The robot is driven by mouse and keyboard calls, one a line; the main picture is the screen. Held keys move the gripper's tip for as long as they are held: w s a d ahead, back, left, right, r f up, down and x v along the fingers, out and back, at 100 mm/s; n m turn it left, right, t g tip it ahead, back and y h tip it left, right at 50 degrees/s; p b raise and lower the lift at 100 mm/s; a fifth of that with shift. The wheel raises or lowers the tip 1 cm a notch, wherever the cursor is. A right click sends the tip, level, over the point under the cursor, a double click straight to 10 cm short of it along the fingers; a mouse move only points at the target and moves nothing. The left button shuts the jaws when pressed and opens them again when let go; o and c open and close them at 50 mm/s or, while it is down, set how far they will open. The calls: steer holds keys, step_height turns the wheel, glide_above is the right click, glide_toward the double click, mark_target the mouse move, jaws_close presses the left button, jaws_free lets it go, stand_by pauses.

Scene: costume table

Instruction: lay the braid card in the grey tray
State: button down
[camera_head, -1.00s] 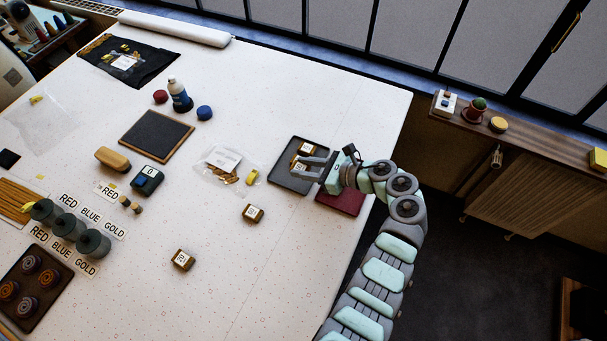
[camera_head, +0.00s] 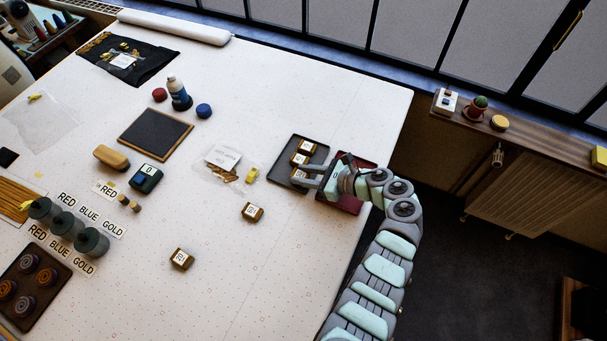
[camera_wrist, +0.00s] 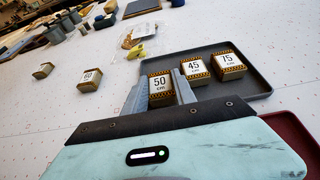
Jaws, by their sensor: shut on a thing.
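The grey tray (camera_head: 318,153) lies near the table's right edge; it also shows in the wrist view (camera_wrist: 262,86). My gripper (camera_head: 301,177) is at the tray's near end. In the wrist view its fingers (camera_wrist: 160,92) are shut on a brown braid card marked 50 cm (camera_wrist: 160,84). That card is at the near-left part of the tray; I cannot tell whether it touches the tray floor. Cards marked 45 cm (camera_wrist: 194,67) and 75 cm (camera_wrist: 227,61) sit side by side in the tray. Two more cards lie on the table, one marked 60 (camera_wrist: 90,78) and another (camera_head: 181,258).
A dark red tray (camera_head: 345,204) lies beside the grey tray, partly under my arm. A clear bag with a yellow clip (camera_head: 251,175) lies left of the grey tray. The white table between the bag and the loose cards is clear.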

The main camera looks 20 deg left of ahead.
steer(key=shift+f+b, duration=0.4)
steer(key=shift+b, duration=0.2)
steer(key=c, duration=1.3)
jaws_free()
steer(key=r+p, duration=0.1)
steer(key=p, duration=0.1)
steer(key=shift+d+r+p, duration=0.15)
steer(key=shift+r+p, duration=0.25)
steer(key=b+v, duration=0.1)
steer(key=v, duration=0.2)
steer(key=b+v, duration=0.1)
steer(key=v, duration=0.3)
steer(key=b+v, duration=0.1)
steer(key=v, duration=0.2)
steer(key=shift+d+f, duration=0.2)
steer(key=shift+d, duration=0.2)
steer(key=shift+d+r, duration=0.3)
steer(key=shift+d, duration=0.1)
